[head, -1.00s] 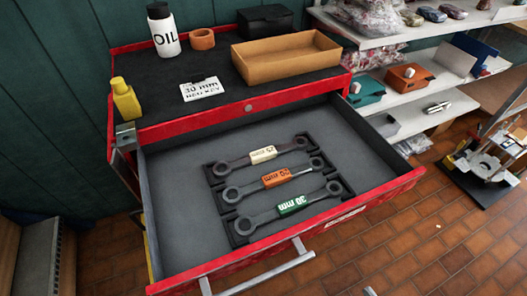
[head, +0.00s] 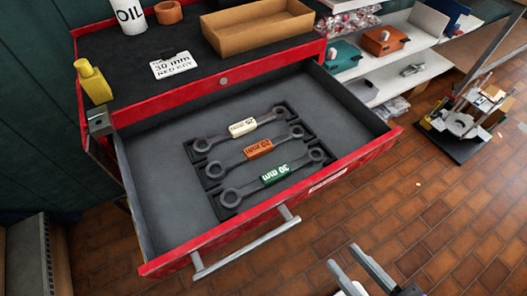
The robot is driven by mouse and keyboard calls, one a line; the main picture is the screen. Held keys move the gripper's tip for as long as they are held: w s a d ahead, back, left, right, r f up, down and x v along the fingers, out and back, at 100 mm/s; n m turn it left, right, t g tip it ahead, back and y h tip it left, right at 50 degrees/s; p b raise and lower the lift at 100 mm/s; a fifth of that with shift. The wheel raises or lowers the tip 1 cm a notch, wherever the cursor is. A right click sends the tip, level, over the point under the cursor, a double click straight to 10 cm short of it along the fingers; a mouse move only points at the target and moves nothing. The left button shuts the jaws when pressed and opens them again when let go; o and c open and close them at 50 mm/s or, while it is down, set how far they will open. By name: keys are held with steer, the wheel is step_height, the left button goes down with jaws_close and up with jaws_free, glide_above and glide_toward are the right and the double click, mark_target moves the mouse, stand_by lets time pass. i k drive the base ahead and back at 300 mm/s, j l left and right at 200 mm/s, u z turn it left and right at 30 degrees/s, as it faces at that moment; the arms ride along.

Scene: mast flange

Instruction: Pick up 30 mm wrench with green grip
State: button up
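The wrench with the green grip (head: 275,174), marked 30 mm, lies in the open red drawer. It is the nearest of three wrenches in a dark holder (head: 214,208). The wrench with the orange grip (head: 258,149) lies behind it, and the wrench with the cream grip (head: 242,127) is farthest back. My gripper (head: 344,256) shows at the bottom edge, right of centre, outside the drawer and in front of it. Its two fingers are apart with nothing between them. It is well clear of the green-grip wrench.
The drawer front (head: 215,236) has a metal handle (head: 245,247). Shelves stand at the right. The brick floor in front is mostly clear.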

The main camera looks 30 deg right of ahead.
mark_target(274, 176)
steer(key=z, duration=0.25)
steer(key=j+z, duration=1)
steer(key=z, duration=0.2)
steer(key=k+j, duration=0.1)
steer(key=j, duration=0.3)
steer(key=k+j+z, duration=0.1)
steer(key=j, duration=0.25)
steer(key=k+j, duration=0.15)
steer(key=j, duration=0.25)
steer(key=k+j+z, duration=0.15)
steer(key=j, duration=0.2)
steer(key=k+j, duration=0.1)
steer(key=j, duration=0.3)
steer(key=k+j+z, duration=0.1)
steer(key=j, duration=0.25)
steer(key=k, duration=0.15)
